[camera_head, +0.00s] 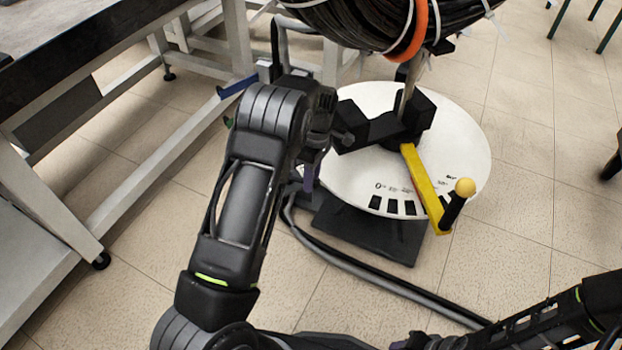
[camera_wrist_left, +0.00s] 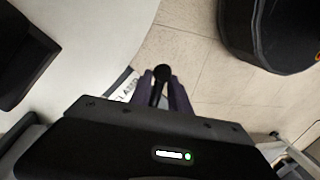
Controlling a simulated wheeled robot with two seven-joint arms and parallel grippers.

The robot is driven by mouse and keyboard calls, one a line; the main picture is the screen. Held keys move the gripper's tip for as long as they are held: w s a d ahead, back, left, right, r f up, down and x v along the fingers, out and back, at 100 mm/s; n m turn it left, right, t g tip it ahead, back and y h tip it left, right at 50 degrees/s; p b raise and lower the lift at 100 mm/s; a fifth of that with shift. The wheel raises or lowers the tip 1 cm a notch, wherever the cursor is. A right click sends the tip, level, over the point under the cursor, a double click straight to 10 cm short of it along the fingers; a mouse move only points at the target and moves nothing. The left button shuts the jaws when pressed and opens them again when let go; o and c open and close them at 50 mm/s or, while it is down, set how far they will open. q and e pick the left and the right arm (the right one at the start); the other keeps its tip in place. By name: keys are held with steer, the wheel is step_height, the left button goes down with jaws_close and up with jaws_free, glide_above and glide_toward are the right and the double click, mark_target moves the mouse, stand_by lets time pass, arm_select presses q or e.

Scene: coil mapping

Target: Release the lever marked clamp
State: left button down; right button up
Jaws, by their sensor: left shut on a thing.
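My left gripper (camera_head: 308,178) is at the left edge of the white round plate (camera_head: 462,140), its purple fingers pointing down. In the left wrist view, its two purple fingers (camera_wrist_left: 162,84) are shut on a lever with a round black knob (camera_wrist_left: 162,72), which shows between the fingertips. A label (camera_wrist_left: 126,86) on the plate's edge beside the fingers is partly hidden, and its visible letters look like part of "CLAMP". In the head view my arm and gripper hide the lever. My right gripper (camera_head: 405,343) is only partly in view at the bottom edge, and its fingers are unclear.
A black cable coil (camera_head: 340,20) with an orange band (camera_head: 416,30) hangs above. Grey tubes (camera_head: 370,268) run along the floor. A table (camera_head: 60,45) stands left.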

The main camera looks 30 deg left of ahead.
arm_select(q)
steer(key=shift+w, duration=0.15)
steer(key=c, duration=1.3)
jaws_free()
steer(key=shift+c, duration=0.2)
step_height(320, 180, up, 8)
steer(key=w+p, duration=0.1)
steer(key=p, duration=0.1)
steer(key=shift+w+f, duration=0.15)
steer(key=shift+w, duration=0.05)
